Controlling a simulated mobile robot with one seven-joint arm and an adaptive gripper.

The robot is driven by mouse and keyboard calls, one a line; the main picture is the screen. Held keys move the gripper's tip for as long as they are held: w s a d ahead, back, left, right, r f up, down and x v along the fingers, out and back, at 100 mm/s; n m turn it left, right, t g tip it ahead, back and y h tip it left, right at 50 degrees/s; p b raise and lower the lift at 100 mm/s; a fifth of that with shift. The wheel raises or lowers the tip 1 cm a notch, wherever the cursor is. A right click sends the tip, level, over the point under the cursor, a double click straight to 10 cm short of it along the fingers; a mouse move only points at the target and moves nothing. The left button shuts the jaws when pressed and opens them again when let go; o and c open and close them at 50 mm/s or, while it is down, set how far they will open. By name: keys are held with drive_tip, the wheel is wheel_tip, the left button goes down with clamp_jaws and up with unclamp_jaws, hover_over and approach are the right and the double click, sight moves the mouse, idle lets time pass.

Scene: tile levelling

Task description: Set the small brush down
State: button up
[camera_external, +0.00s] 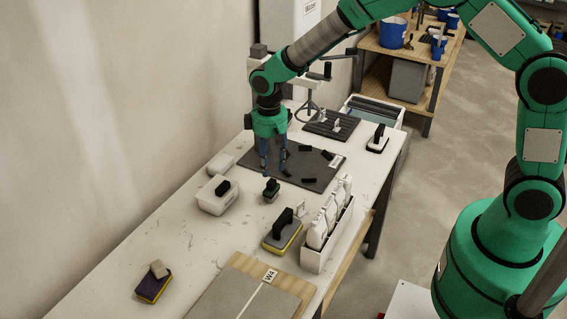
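A small brush-like block (271,190), green with a black top, sits on the pale worktable, at the front edge of the dark mat. I take it to be the small brush. My gripper (274,171) points straight down just above and behind it in the picture. Its two fingers are apart, and I see only the dark mat between them. The fingertips look to end above the block's top; whether they touch it is too small to tell.
The dark mat (310,180) carries several small black pieces. Nearby are a white tub (215,203), a yellow-edged sponge float (282,238) and a rack of white bottles (326,236). Another sponge block (152,287) lies front left. The table's left middle is clear.

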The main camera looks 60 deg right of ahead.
drive_tip(key=shift+r+p, duration=0.45)
drive_tip(key=shift+r, duration=2.2)
drive_tip(key=shift+r, duration=0.1)
wheel_tip(320, 180, up, 14)
drive_tip(key=t, duration=0.1)
hover_over(272, 182)
drive_tip(key=s, duration=0.7)
drive_tip(key=s+r+t, duration=0.2)
drive_tip(key=s+r, duration=0.6)
drive_tip(key=s+r+t, duration=0.1)
drive_tip(key=s+r, duration=0.2)
drive_tip(key=s, duration=0.9)
drive_tip(key=s+r+t, duration=0.1)
drive_tip(key=s+r, duration=0.2)
drive_tip(key=s, duration=0.9)
drive_tip(key=shift+s+d+r+t, duration=0.15)
drive_tip(key=shift+s+r+t, duration=0.15)
drive_tip(key=shift+s+r, duration=0.1)
drive_tip(key=shift+f, duration=0.1)
